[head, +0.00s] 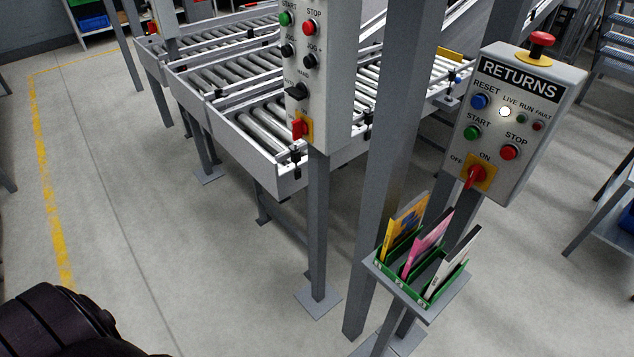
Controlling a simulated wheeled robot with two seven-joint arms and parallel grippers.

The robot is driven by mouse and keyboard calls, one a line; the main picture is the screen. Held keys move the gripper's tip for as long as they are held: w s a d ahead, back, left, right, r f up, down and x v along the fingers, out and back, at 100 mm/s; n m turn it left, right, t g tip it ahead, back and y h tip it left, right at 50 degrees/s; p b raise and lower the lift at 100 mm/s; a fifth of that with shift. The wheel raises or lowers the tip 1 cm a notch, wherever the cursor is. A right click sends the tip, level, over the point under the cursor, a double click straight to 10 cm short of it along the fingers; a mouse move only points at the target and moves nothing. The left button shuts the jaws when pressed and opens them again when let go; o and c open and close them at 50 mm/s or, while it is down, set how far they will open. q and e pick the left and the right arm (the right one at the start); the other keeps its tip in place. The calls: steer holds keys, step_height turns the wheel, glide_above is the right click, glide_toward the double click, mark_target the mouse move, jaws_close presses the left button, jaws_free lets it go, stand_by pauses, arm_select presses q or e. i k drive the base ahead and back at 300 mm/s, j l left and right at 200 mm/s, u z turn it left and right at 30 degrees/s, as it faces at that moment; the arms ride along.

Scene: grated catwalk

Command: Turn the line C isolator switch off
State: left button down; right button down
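No label reading line C is in view. A grey control panel (325,75) on a post has a red rotary isolator handle (298,129) on a yellow plate low on its face. Its top is cut off by the frame, so its name is hidden. The handle looks roughly upright, but its marking is too small to read. To the right, a panel (545,110) labelled RETURNS has its own red isolator (476,176) on a yellow plate, with OFF at left and ON at top. Neither gripper is in view; a dark part of my arm fills the bottom left corner.
Roller conveyors (270,125) run behind the panels. A thick grey column (392,150) stands between the panels. A small rack (425,280) holding colored booklets sits below the RETURNS panel. The floor at left (150,220) is clear.

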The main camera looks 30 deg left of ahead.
mark_target(299, 128)
steer(key=i+j+z, duration=0.15)
steer(key=j, duration=0.55)
steer(key=j+z, duration=0.15)
steer(key=j, duration=0.55)
